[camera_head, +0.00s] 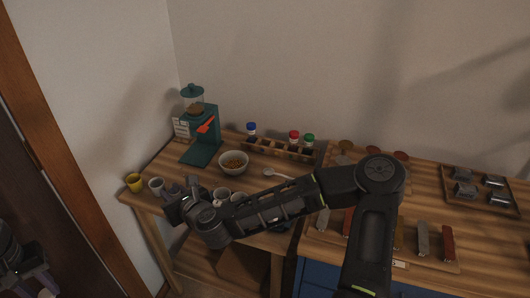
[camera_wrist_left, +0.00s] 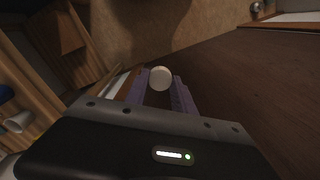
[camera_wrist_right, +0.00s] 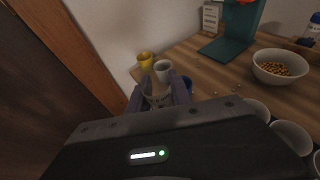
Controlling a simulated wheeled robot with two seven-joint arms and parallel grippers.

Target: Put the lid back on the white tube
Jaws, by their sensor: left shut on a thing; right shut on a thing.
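My left gripper (camera_wrist_left: 160,98) is shut on a white, round-ended thing (camera_wrist_left: 161,77), seen end-on between the purple fingers. It looks like the white tube, but its length is hidden. In the head view this gripper (camera_head: 42,282) is low at the left edge, away from the table. My right gripper (camera_wrist_right: 158,98) is shut on a small pale thing, mostly hidden between its fingers; I cannot tell whether it is the lid. In the head view the right gripper (camera_head: 176,200) is over the table's front left edge. The two grippers are well apart.
A bowl of cereal (camera_head: 234,163), a green grinder (camera_head: 200,128) and a rack of capped jars (camera_head: 280,149) stand farther back. Wooden trays (camera_head: 475,189) are at right.

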